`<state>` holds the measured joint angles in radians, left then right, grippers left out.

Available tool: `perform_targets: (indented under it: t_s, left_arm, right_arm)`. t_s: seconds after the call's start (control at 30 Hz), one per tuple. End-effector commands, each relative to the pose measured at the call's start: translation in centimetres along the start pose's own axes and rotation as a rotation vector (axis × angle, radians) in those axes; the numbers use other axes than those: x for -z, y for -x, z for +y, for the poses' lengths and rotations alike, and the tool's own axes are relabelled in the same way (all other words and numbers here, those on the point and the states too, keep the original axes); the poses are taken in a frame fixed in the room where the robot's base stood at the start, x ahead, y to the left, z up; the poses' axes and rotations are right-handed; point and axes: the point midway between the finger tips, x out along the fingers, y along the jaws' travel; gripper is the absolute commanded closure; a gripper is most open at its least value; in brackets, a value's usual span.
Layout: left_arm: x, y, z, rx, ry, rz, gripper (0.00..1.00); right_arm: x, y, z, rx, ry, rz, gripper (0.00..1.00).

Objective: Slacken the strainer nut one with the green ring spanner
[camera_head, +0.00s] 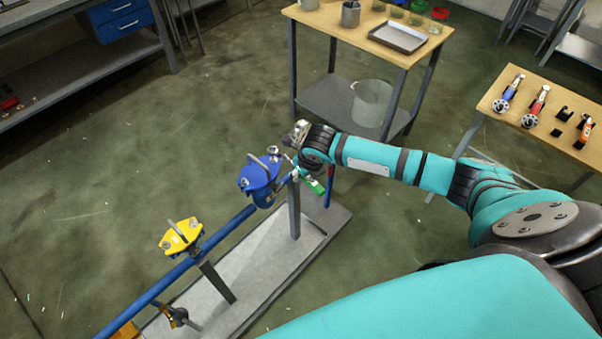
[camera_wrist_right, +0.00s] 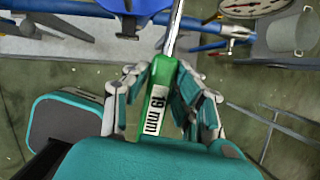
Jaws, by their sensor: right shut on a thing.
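My right gripper (camera_head: 306,166) is shut on the green ring spanner (camera_head: 315,186) beside the blue strainer. In the right wrist view, the fingers (camera_wrist_right: 163,88) close around the spanner's green handle (camera_wrist_right: 158,95), marked "19 mm". Its metal shaft (camera_wrist_right: 174,32) runs up out of the frame, so its ring end is hidden there. The blue strainer (camera_head: 258,178) has a cover with nuts at its edge, close to the gripper. The yellow strainer (camera_head: 181,237) sits lower left on the same pipe. I cannot tell which nut is nut one, or whether the ring touches a nut. My left gripper is out of view.
The blue pipe (camera_head: 228,228) runs diagonally above a grey base plate (camera_head: 270,257) on posts. A wooden table (camera_head: 333,22) with a tray (camera_head: 398,37) stands behind, a bucket (camera_head: 372,102) on its shelf. Another table (camera_head: 550,92) at right holds tools. The floor at left is clear.

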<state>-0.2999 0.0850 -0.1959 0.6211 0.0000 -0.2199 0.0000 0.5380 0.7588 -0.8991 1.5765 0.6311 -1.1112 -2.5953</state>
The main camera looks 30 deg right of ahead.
Motion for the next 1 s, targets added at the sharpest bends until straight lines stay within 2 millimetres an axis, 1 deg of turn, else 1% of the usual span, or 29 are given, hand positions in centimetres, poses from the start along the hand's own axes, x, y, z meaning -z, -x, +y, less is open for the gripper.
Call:
perform_targets:
  t_s: [0.03,0.1,0.5,1.0]
  left_arm:
    - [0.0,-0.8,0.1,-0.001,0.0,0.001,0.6]
    - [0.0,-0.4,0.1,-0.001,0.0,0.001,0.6]
    - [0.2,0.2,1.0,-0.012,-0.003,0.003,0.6]
    - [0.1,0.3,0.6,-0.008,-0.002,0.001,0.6]
  right_arm:
    - [0.1,-0.6,-0.1,-0.001,0.0,-0.002,1.0]
    - [-0.1,-0.2,-0.1,-0.001,0.0,-0.003,1.0]
    - [-0.1,-0.1,-0.2,0.004,0.003,-0.002,1.0]
    - [0.0,-0.2,-0.3,0.006,0.004,-0.002,1.0]
